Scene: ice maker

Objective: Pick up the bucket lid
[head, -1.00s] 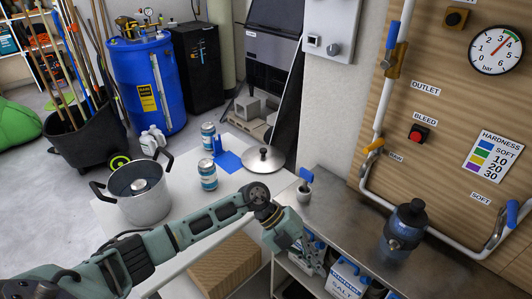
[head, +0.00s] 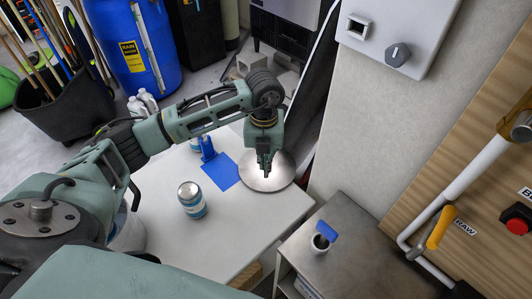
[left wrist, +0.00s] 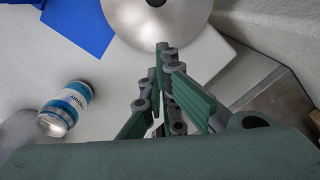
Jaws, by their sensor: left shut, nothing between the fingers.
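The bucket lid (head: 283,168) is a round silver disc lying on the white table near its right side. It also shows at the top of the left wrist view (left wrist: 185,14). My left gripper (head: 265,168) points down in front of the lid in the head view and covers its middle and knob. Its fingers (left wrist: 161,48) are shut and empty, with the tips overlapping the lid's near edge in the wrist view. I cannot tell whether they touch it. The metal bucket (head: 130,236) is mostly hidden behind my left arm. My right gripper is out of view.
A blue-and-white can (head: 191,200) stands on the white table (head: 230,235), with a blue sheet (head: 222,172) beside the lid. A metal counter (head: 345,255) with a small cup (head: 320,242) is at right.

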